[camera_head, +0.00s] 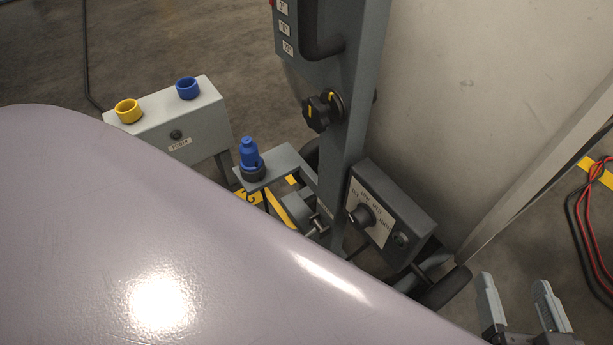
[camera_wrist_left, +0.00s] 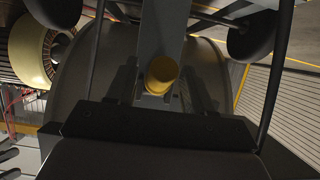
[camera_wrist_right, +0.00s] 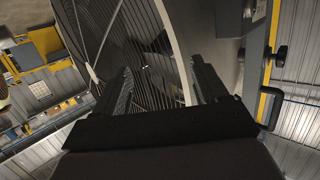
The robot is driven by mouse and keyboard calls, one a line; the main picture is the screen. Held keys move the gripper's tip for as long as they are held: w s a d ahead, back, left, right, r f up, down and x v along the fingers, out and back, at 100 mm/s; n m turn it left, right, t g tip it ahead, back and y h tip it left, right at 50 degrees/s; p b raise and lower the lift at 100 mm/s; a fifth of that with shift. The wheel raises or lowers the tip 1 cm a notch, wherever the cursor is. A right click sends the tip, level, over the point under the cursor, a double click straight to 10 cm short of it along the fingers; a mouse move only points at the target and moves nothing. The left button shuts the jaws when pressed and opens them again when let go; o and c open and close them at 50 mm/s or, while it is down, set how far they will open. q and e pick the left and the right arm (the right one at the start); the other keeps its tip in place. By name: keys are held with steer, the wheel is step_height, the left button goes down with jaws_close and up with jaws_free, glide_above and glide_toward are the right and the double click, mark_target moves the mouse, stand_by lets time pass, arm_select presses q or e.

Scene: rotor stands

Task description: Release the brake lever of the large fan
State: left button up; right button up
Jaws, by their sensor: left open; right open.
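The large fan's grey stand (camera_head: 352,110) rises in the middle of the head view, with a black knob (camera_head: 322,110) on it. A control box (camera_head: 385,215) with a dial is fixed low on the stand. A small metal part (camera_head: 318,222) shows at the foot of the stand; I cannot tell whether it is the brake lever. My right gripper (camera_head: 513,280) is open and empty at the lower right, right of the control box. The right wrist view shows a dark wire fan grille (camera_wrist_right: 165,30) beyond its fingers. My left gripper (camera_wrist_left: 160,72) shows only in its wrist view, open.
A grey power box (camera_head: 175,118) with yellow and blue sockets stands left of the stand, near a blue plug (camera_head: 250,157). Black wheels (camera_head: 448,288) are at the stand's base. Red and black cables (camera_head: 590,200) hang at the right. A yellow cylinder (camera_wrist_left: 161,74) is beyond the left fingers.

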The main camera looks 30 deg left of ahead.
arm_select(q)
steer(key=shift+w+d+f, duration=0.15)
steer(key=shift+w, duration=0.1)
jaws_close()
